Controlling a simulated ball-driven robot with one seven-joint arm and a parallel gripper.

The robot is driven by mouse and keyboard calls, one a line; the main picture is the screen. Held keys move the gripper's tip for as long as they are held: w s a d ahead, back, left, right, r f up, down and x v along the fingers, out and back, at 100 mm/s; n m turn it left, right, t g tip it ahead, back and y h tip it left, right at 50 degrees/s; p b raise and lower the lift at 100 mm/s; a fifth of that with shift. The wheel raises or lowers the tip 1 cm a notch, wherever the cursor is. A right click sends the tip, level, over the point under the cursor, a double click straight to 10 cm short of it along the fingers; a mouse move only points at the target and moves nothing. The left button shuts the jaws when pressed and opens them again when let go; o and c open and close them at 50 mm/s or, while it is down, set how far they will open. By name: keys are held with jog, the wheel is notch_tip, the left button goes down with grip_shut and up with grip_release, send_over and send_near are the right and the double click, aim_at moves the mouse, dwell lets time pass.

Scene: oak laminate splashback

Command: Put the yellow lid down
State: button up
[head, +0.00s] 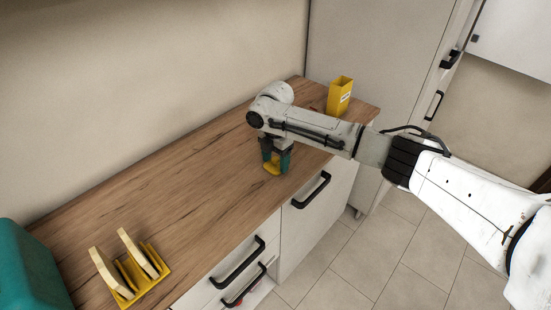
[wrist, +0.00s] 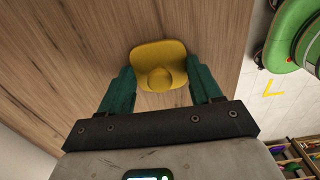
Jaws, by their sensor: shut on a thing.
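The yellow lid (wrist: 158,50) is a rounded flat plate with a raised knob, held between the green fingers of my gripper (wrist: 160,88) in the wrist view. In the head view the lid (head: 271,168) shows below the fingers of my gripper (head: 276,162), over the front part of the wooden counter near its edge. My gripper is shut on the lid. Whether the lid touches the counter top is hard to tell.
A yellow open box (head: 340,96) stands at the counter's far end. A yellow rack (head: 137,278) with wooden boards is at the near left, by a teal object (head: 30,268). The wooden counter (head: 190,180) between is clear. Drawers with black handles (head: 238,263) lie below.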

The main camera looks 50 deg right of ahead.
aim_at(276, 159)
jog(key=o, duration=1)
jog(key=shift+o, duration=0.2)
notch_tip(276, 159, up, 12)
jog(key=shift+b, duration=0.45)
